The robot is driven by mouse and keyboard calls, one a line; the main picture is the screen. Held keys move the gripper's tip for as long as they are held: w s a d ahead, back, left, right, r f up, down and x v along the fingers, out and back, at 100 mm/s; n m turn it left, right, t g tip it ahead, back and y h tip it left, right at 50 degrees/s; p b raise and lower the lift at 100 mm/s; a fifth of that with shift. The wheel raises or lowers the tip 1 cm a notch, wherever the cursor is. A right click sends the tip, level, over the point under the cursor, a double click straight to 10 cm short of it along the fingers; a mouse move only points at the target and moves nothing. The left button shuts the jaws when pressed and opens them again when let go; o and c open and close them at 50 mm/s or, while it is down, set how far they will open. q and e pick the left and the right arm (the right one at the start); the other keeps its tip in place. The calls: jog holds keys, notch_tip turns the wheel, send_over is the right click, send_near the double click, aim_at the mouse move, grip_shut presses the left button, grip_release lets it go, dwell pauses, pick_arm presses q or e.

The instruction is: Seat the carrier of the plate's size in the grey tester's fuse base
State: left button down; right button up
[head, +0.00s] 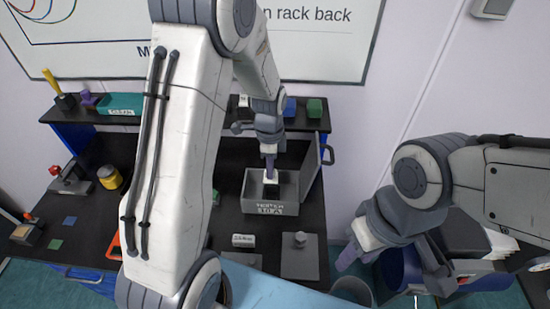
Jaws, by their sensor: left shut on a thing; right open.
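The grey tester (254,207) is an open-topped grey box on the dark bench, with white lettering and a pale plate on its front, too small to read surely. My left gripper (269,163) points down into it and is shut on a small white piece (270,179), which I take for the carrier. The fuse base is hidden under the gripper and piece, so I cannot tell whether the piece touches it. My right gripper (355,252) is open and empty at the lower right, away from the tester.
A raised grey panel (309,165) stands at the tester's right. In front lie a small labelled block (243,241) and a grey plate with a round knob (300,241). A yellow jar (109,178) stands left. A back shelf holds a teal box (120,104) and a green block (315,107).

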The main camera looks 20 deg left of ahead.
aim_at(271, 183)
pick_arm(q)
jog(key=shift+w+d, duration=0.1)
jog(key=shift+d, duration=0.05)
jog(key=shift+f+b, duration=1.5)
jog(key=shift+f, duration=0.6)
jog(key=shift+f+b, duration=0.9)
jog(key=shift+f, duration=0.45)
jog(key=c, duration=0.7)
grip_release()
jog(key=shift+c, duration=0.2)
